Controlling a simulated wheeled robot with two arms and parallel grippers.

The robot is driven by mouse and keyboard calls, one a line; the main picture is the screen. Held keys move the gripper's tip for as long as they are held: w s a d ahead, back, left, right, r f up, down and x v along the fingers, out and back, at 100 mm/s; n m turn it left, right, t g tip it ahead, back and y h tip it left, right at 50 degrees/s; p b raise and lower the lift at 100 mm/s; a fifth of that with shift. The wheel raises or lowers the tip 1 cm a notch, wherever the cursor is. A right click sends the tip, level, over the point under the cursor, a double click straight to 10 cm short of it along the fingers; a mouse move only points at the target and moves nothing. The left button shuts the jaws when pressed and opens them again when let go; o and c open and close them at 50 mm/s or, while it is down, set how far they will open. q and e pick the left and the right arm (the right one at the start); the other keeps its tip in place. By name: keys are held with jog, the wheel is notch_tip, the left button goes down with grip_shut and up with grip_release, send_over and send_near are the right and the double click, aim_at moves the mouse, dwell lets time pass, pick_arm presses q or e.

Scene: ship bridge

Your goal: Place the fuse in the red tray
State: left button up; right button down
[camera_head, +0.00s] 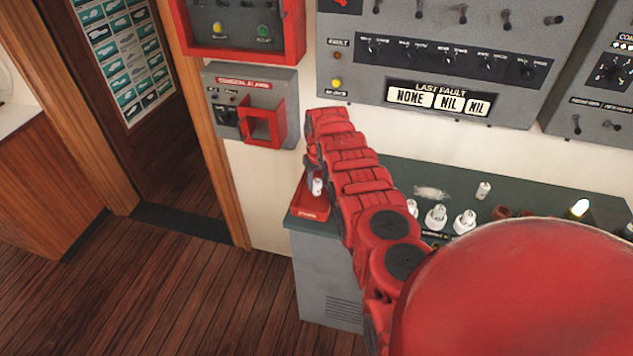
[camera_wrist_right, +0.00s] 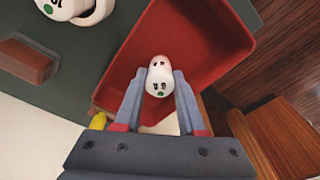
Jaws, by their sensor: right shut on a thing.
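The white fuse (camera_head: 317,187) is between the fingers of my right gripper (camera_head: 314,170), over the red tray (camera_head: 308,207) at the left end of the green counter. In the right wrist view the fuse (camera_wrist_right: 159,78) sits between the two grey fingertips (camera_wrist_right: 158,85), with its dotted end facing the camera. The tray (camera_wrist_right: 205,35) lies behind it in that view, and the fuse appears inside the tray's outline. I cannot tell whether the fuse touches the tray floor. My arm hides part of the counter beside the tray. My left gripper is not in view.
Several white fuse-like pieces (camera_head: 436,218) stand on the green counter (camera_head: 450,180) to the right of my arm, with a lit bulb (camera_head: 579,208) farther right. A grey control panel (camera_head: 440,60) and a red-framed switch box (camera_head: 262,122) are on the wall. Wooden floor lies open at left.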

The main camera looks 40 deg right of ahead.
jog(key=c, duration=0.7)
grip_release()
jog(key=shift+c, duration=0.2)
jog(key=shift+o, duration=1.2)
jog(key=shift+w+f, duration=0.15)
jog(key=shift+w, duration=0.05)
